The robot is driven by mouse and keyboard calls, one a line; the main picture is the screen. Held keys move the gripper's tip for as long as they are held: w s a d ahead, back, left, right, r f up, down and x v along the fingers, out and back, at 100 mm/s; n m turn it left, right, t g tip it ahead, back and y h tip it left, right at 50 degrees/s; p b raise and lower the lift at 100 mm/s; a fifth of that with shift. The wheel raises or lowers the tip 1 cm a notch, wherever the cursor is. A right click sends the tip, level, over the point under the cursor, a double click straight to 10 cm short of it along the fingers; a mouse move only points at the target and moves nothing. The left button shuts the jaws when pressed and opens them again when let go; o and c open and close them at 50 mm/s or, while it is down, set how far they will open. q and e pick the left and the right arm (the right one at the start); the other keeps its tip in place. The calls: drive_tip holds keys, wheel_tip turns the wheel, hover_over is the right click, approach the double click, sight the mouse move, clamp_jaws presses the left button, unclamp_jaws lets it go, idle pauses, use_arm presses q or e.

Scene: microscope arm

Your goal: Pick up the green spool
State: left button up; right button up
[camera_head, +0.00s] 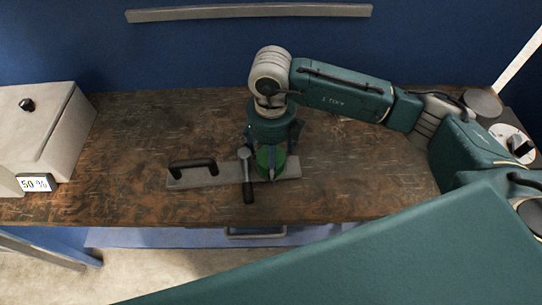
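The green spool (264,160) stands upright near the middle of the wooden table, at the right part of a grey metal plate (213,179). My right arm comes in from the right, and its gripper (272,163) points straight down over the spool. Its dark fingers reach down around the spool and hide part of it. I cannot tell whether they touch it or leave a gap. My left gripper is not in view.
The plate carries a black handle (193,164) and a lever with a dark grip (248,190), close to the spool's left. A beige box (45,120) with a "50 %" display (36,184) stands at the left. The table (370,165) is clear right of the plate.

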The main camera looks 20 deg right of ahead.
drive_tip(key=shift+f, duration=0.4)
drive_tip(key=c, duration=1.3)
drive_tip(key=shift+o, duration=0.2)
